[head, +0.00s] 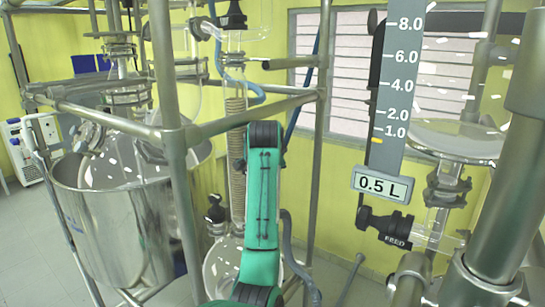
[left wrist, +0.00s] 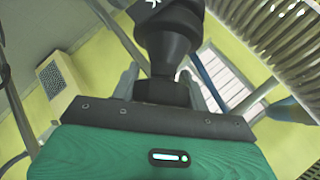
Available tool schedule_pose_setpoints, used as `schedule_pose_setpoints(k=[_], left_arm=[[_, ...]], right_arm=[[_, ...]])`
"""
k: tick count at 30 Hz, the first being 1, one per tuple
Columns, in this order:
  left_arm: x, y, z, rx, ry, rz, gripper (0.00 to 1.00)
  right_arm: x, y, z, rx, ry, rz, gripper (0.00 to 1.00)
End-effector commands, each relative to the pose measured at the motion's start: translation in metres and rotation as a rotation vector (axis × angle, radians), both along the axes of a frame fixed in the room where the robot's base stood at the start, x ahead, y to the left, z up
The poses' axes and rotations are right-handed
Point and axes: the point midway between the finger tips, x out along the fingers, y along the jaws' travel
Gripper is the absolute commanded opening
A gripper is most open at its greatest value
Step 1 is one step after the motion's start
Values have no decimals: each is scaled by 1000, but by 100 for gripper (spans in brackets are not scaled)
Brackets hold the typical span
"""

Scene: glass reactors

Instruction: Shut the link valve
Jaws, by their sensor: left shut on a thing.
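In the left wrist view, my left gripper (left wrist: 166,82) is shut on a black valve knob (left wrist: 168,35). Its two grey fingers stand on either side of the knob's narrow lower part. A white mark shows at the knob's top edge, too cut off to read. In the head view my green left arm rises in the middle, and its gripper is hidden. Black valve knobs show at the top (head: 233,18) and lower by the coil column (head: 215,208). I cannot tell which knob is held or read a link label. My right gripper is out of view.
A steel vessel (head: 120,215) stands at left inside a tubular frame (head: 176,150). At right are a level scale reading 0.5 L (head: 382,185), a black FEED valve (head: 388,228) and glassware (head: 460,140). A hose (head: 300,255) hangs right of my arm.

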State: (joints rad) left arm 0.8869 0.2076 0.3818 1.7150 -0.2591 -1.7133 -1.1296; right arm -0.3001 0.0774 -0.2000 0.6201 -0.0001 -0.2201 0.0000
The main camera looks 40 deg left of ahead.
Motion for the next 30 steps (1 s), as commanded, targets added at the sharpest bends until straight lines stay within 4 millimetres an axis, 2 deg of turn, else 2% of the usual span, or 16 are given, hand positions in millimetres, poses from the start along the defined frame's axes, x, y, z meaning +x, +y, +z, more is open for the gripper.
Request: schedule_pose_setpoints(k=[17,18,20,21,30], left_arm=[[0,0,1,0,19,-20,22],[0,0,0,-1,19,-19,53],[0,0,0,-1,19,-19,64],[0,0,0,-1,19,-20,67],[-1,-1,0,-1,19,-20,67]], right_arm=[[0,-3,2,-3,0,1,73],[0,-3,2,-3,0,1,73],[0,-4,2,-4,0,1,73],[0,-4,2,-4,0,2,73],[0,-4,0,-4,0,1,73]])
